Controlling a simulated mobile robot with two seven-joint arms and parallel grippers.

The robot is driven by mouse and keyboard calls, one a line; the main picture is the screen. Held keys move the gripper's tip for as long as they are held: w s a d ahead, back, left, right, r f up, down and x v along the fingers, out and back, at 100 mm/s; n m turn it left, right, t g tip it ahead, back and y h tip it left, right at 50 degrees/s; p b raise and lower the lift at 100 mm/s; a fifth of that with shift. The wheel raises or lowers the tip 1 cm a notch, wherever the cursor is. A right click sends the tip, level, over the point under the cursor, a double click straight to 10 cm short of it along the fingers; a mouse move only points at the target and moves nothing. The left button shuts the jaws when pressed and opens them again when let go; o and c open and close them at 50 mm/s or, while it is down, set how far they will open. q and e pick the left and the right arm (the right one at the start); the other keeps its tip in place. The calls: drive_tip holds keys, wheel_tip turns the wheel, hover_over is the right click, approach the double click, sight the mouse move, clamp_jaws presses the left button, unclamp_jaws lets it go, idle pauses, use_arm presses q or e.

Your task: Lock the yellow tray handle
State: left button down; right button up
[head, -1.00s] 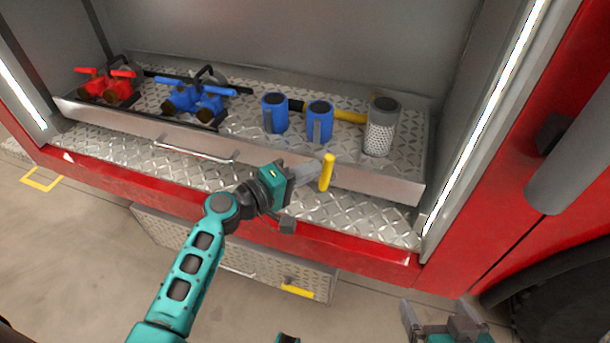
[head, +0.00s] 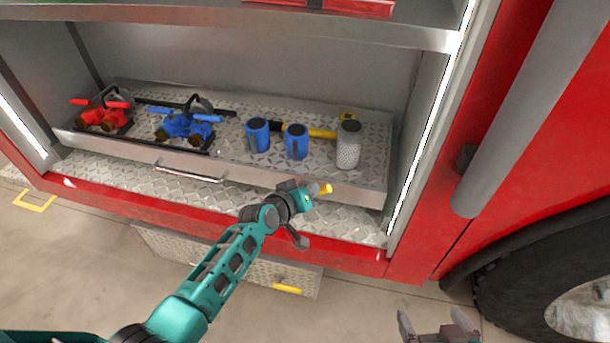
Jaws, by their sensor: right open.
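The yellow tray handle (head: 325,189) is at the front face of the metal tray (head: 235,172), right of its middle. It shows as a short yellow piece pointing roughly right, partly hidden by my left gripper. My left gripper (head: 311,194) is right at the handle, overlapping it in the head view. Its fingers are small and partly hidden, so I cannot tell whether they grip the handle. My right gripper (head: 437,325) is open and empty, low in the view in front of the truck, well away from the tray.
The tray carries red valves (head: 101,113), blue valves (head: 187,124), two blue cylinders (head: 257,136) (head: 296,142) and a grey perforated canister (head: 348,146). A lower drawer with a yellow handle (head: 287,289) is below the red bumper edge. A wheel (head: 540,285) is at right.

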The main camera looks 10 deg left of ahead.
use_arm(q)
drive_tip(key=d+f, duration=0.1)
drive_tip(key=d+f+y, duration=0.1)
drive_tip(key=d, duration=0.1)
drive_tip(key=shift+f+m, duration=0.25)
drive_tip(key=shift+m, duration=0.15)
use_arm(e)
drive_tip(key=shift+w+d+r, duration=0.1)
drive_tip(key=shift+d+r, duration=0.25)
drive_tip(key=shift+r, duration=0.5)
use_arm(q)
drive_tip(key=shift+s+d+f, duration=0.15)
drive_tip(key=shift+f, duration=0.05)
drive_tip(key=shift+r+p, duration=0.1)
drive_tip(key=shift+p, duration=0.2)
